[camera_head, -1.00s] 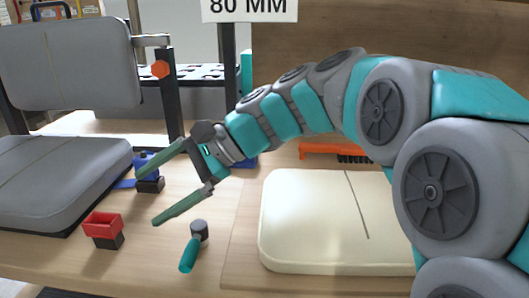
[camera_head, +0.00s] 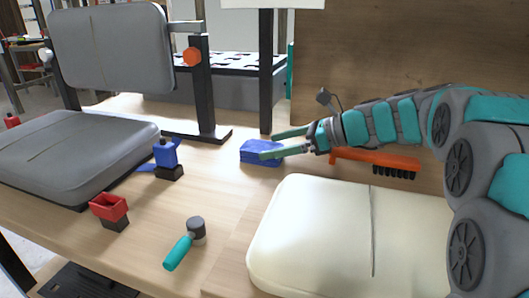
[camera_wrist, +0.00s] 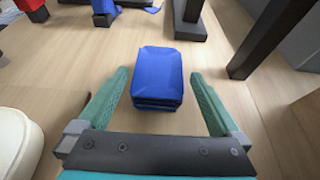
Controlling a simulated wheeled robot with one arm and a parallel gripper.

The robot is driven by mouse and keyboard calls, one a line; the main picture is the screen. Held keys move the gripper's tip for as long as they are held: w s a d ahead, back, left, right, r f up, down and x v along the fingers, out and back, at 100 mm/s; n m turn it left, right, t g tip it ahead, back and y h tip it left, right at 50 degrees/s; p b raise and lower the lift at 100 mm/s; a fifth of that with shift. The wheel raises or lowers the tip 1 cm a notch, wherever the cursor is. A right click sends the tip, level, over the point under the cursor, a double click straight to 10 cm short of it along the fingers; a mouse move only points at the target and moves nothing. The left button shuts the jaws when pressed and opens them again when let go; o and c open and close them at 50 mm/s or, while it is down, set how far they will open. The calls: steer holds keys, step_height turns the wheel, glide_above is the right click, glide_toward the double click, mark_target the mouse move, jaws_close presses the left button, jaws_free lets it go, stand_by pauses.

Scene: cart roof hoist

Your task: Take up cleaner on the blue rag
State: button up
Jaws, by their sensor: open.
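The blue rag (camera_head: 261,152) is a folded blue block lying on the wooden table, left of the orange brush. It also fills the middle of the wrist view (camera_wrist: 158,75). My gripper (camera_head: 270,146) is open, with one green finger on each side of the rag in the wrist view (camera_wrist: 160,75). A blue bottle-like thing (camera_head: 166,153), perhaps the cleaner, stands in a black base (camera_head: 167,173) left of the rag. No cleaner liquid can be made out on the rag.
A cream pad (camera_head: 315,235) lies in front of my arm. An orange brush (camera_head: 375,160) lies behind it. A grey seat (camera_head: 75,150), a red holder (camera_head: 108,207) and a teal-handled tool (camera_head: 180,250) are left. A black post (camera_head: 265,75) stands behind the rag.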

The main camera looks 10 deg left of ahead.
mark_target(264, 146)
steer(key=shift+x, duration=1.95)
steer(key=shift+s+a+r, duration=0.1)
steer(key=shift+r, duration=0.05)
steer(key=shift+c, duration=0.4)
steer(key=c, duration=1)
